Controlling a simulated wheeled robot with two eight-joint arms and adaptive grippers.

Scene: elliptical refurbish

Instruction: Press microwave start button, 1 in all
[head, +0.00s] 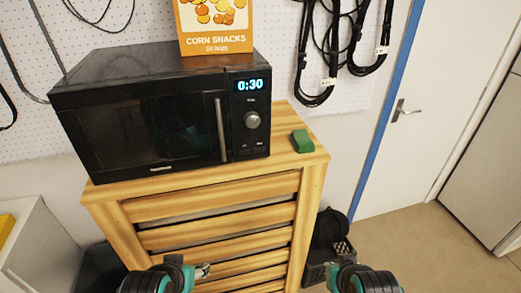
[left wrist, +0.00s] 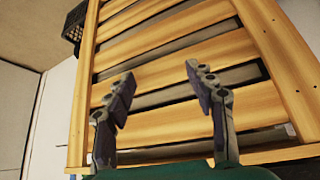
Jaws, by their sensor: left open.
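A black microwave (head: 140,128) stands on a slatted wooden cabinet (head: 205,207), its door shut and its display (head: 250,85) reading 0:30. A round knob (head: 252,120) sits below the display. Small dark buttons (head: 251,150) are under the knob; their labels are too small to read. My left gripper (head: 203,271) is low in front of the cabinet, below and apart from the microwave. In the left wrist view its two fingers (left wrist: 160,88) are spread, empty, before the slats. My right gripper (head: 328,273) is low at the right; its fingers are too small to judge.
A corn snacks box (head: 216,30) stands on the microwave. A green block (head: 302,141) lies on the cabinet top, right of the microwave. Black cables (head: 318,85) hang on the pegboard. A dark open case (head: 328,240) is on the floor beside the cabinet. The space before the microwave is clear.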

